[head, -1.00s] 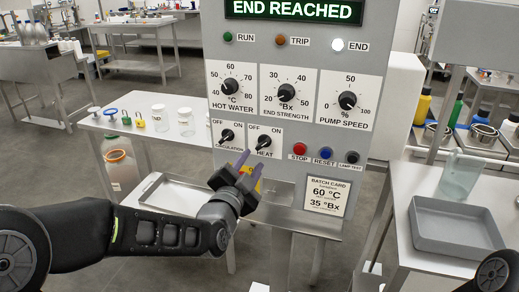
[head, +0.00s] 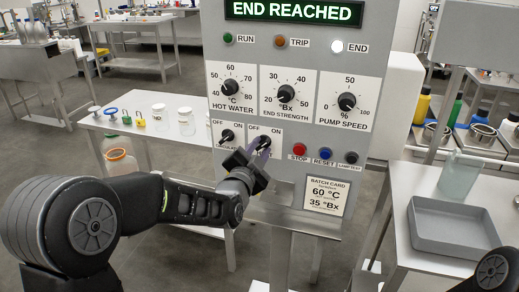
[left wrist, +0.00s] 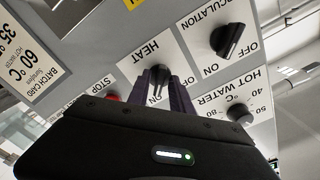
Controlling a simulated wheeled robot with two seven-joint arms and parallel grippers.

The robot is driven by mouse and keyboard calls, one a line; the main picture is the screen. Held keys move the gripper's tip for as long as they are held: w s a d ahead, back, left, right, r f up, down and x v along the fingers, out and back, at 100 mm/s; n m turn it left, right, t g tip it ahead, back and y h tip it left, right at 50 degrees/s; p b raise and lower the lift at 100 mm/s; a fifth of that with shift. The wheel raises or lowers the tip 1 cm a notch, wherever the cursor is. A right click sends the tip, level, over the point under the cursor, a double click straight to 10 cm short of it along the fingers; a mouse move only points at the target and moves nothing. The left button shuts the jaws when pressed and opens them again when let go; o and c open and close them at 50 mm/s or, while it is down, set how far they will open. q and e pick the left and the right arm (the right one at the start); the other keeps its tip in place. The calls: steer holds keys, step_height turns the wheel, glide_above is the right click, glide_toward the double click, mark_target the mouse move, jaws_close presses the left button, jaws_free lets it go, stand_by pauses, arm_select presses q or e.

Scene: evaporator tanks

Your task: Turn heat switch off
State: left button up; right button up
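The HEAT switch is a black rotary knob on a white plate of the grey control panel, marked OFF and ON. In the head view the knob (head: 264,141) is partly covered by my left gripper (head: 257,151), whose purple fingers reach up to it. In the left wrist view the HEAT knob (left wrist: 158,77) shows between the two fingertips (left wrist: 160,86), one finger on each side. The fingers look apart; whether they touch the knob is unclear. The HEAT label is hidden in the head view but reads in the wrist view. My right gripper is out of view.
The CIRCULATION knob (head: 227,136) is close on the left. The red STOP (head: 299,149) and blue RESET (head: 325,154) buttons are close on the right. The display (head: 293,11) reads END REACHED and the END lamp (head: 337,46) is lit white. A grey tray (head: 455,228) lies on the right table.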

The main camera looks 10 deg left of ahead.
arm_select(q)
jaws_close()
stand_by(0.5)
steer(key=shift+f+n+b, duration=0.15)
steer(key=shift+n+b, duration=0.45)
steer(key=shift+b, duration=0.35)
steer(key=n+b, duration=1.5)
steer(key=n, duration=0.1)
steer(key=shift+d+n, duration=0.15)
steer(key=shift+n, duration=0.25)
